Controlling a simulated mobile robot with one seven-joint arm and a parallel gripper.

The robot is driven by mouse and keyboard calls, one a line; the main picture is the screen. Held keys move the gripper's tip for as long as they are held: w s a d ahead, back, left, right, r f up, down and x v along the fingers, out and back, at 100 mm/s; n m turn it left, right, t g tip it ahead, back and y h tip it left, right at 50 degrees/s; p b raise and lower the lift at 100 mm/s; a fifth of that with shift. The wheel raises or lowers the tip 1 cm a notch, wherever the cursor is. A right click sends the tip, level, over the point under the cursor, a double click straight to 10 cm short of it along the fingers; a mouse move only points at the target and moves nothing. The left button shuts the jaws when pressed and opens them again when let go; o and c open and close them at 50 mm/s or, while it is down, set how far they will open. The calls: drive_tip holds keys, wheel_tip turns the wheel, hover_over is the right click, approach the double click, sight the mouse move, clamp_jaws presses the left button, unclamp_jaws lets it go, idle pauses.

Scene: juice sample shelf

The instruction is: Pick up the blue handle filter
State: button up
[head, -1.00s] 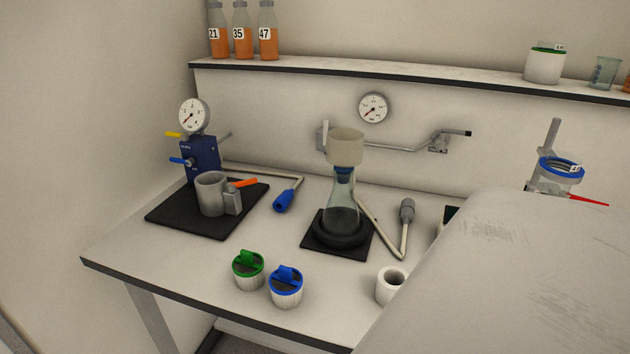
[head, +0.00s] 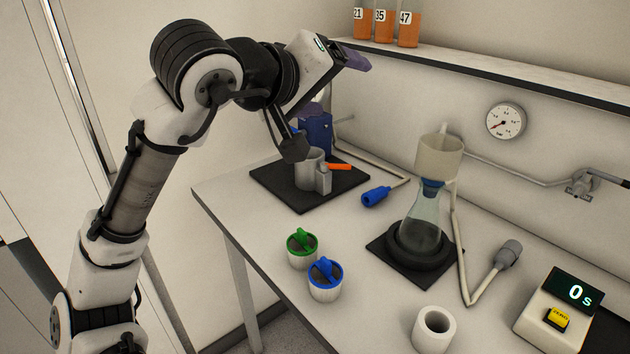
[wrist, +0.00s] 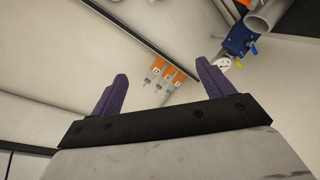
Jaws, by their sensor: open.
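A white ribbed cup with a blue top and raised blue handle, the blue handle filter (head: 325,279), stands upright on the bench near its front edge in the head view. A similar green-topped filter (head: 302,249) stands just behind it to the left. My gripper (wrist: 162,86) is open and empty in the wrist view, with its two purple fingers apart. In the head view it is up at the back left, well above the bench and far from the blue filter. The blue filter is not visible in the wrist view.
A grey cup (head: 305,170) with an orange handle sits on a black mat below my arm, near a blue device (head: 316,132). A flask with funnel (head: 425,208), a white ring (head: 434,329) and a timer (head: 556,308) are to the right. Numbered bottles (head: 383,27) stand on the shelf.

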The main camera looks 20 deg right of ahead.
wheel_tip(320, 180, down, 7)
drive_tip(key=s+d+n+g+y, duration=0.1)
drive_tip(key=s+d+g+y, duration=0.1)
drive_tip(key=d+g+y, duration=0.15)
drive_tip(key=n+g+y, duration=0.4)
drive_tip(key=y, duration=0.5)
hover_over(326, 260)
wheel_tip(326, 260, down, 9)
drive_tip(key=f, duration=0.6)
drive_tip(key=shift+s+a+f, duration=0.1)
drive_tip(key=shift+s+f, duration=0.15)
drive_tip(key=shift+f, duration=0.15)
drive_tip(key=shift+w+f+p, duration=0.2)
drive_tip(key=shift+f+p, duration=0.3)
drive_tip(key=shift+f, duration=2.65)
drive_tip(key=c, duration=1.1)
